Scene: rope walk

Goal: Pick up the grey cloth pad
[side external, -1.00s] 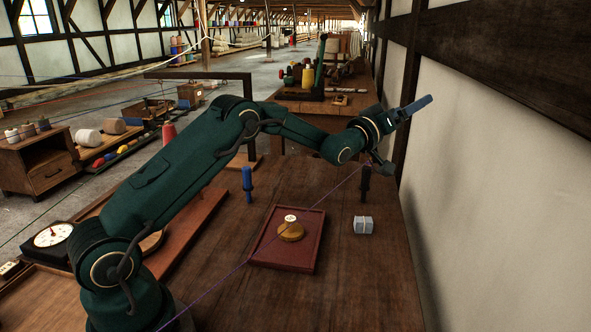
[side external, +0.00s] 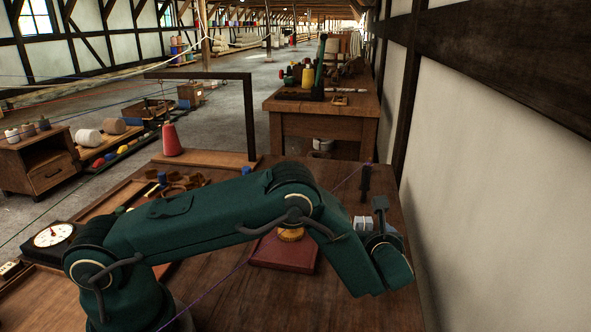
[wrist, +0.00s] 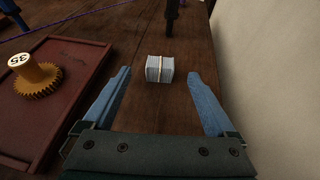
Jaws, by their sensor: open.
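The grey cloth pad (wrist: 160,69) is a small pale grey folded block with a light band around it. It lies on the dark wooden bench (wrist: 140,120). In the wrist view it sits between and just beyond the tips of my gripper (wrist: 161,74). The two blue fingers are wide apart with nothing between them. In the side view the pad (side external: 361,223) shows just left of my wrist, and my fingers are mostly hidden there. I cannot tell the exact height of the fingers above the bench.
A red tray (wrist: 58,75) holding a brass toothed weight (wrist: 37,80) marked 35 lies to the left. A dark upright peg (wrist: 172,16) stands beyond the pad. A purple line (wrist: 75,20) runs across the far left. The pale wall (wrist: 270,60) bounds the right side.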

